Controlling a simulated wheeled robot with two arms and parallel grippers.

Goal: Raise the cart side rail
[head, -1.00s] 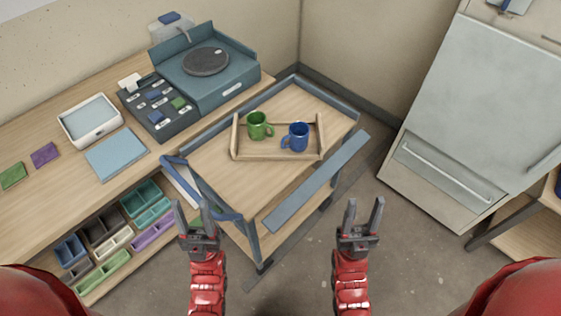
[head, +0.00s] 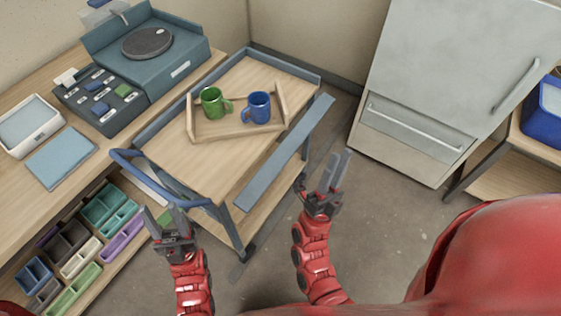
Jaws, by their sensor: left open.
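The cart (head: 180,167) stands beside the counter with a wooden top. Its side rail (head: 287,150) is a flat grey-blue panel along the near right side, folded down and lying out from the top's edge. My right gripper (head: 325,172) is open and empty, just right of and below the rail, apart from it in the picture. My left gripper (head: 165,221) is open and empty near the blue cart handle (head: 165,185), at the cart's left front. I cannot tell whether it touches the handle.
On the cart a wooden tray (head: 237,131) holds a green mug (head: 213,102) and a blue mug (head: 258,107). The counter on the left carries a turntable unit (head: 150,55). A grey cabinet (head: 440,70) stands right. Floor between cart and cabinet is clear.

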